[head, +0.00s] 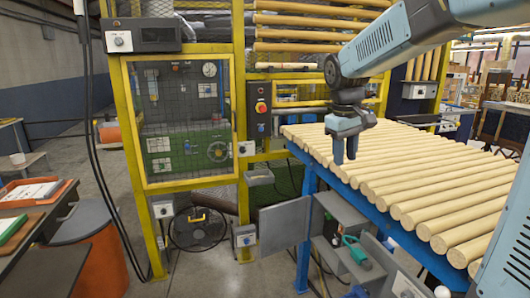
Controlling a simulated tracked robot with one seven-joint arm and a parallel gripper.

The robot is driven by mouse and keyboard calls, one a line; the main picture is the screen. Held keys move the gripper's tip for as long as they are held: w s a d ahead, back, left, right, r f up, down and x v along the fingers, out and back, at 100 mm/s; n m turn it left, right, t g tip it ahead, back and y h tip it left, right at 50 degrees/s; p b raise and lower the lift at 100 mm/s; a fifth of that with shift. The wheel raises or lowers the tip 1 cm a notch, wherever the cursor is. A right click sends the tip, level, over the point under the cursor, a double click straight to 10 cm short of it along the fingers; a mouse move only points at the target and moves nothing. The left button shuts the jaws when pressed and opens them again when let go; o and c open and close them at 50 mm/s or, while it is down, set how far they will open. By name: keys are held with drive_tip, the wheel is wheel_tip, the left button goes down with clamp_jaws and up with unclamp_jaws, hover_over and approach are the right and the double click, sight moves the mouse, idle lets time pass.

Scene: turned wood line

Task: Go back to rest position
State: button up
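My gripper (345,152) hangs from my arm with its fingers pointing down at the left end of a bed of turned wood rods (400,175). The two fingers show a gap between them, and I see nothing held there. The fingertips are close over or beside the nearest rods; I cannot tell whether they touch. My arm reaches in from the upper right.
The rods lie side by side on a blue-framed table (380,222). A yellow-framed mesh guard (188,120) stands to the left, with a control box (259,105) beside it. An orange bin (100,255) and a bench with an orange tray (22,195) are at far left.

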drive_tip(key=s+d+f+m+t, duration=0.1)
drive_tip(key=s+m+t, duration=0.1)
drive_tip(key=s, duration=0.9)
drive_tip(key=s+d+m+t+y, duration=0.1)
drive_tip(key=s+d+m+t, duration=0.1)
drive_tip(key=s, duration=0.8)
drive_tip(key=shift+s+f+m, duration=0.4)
drive_tip(key=shift+m, duration=0.2)
drive_tip(key=shift+s, duration=0.1)
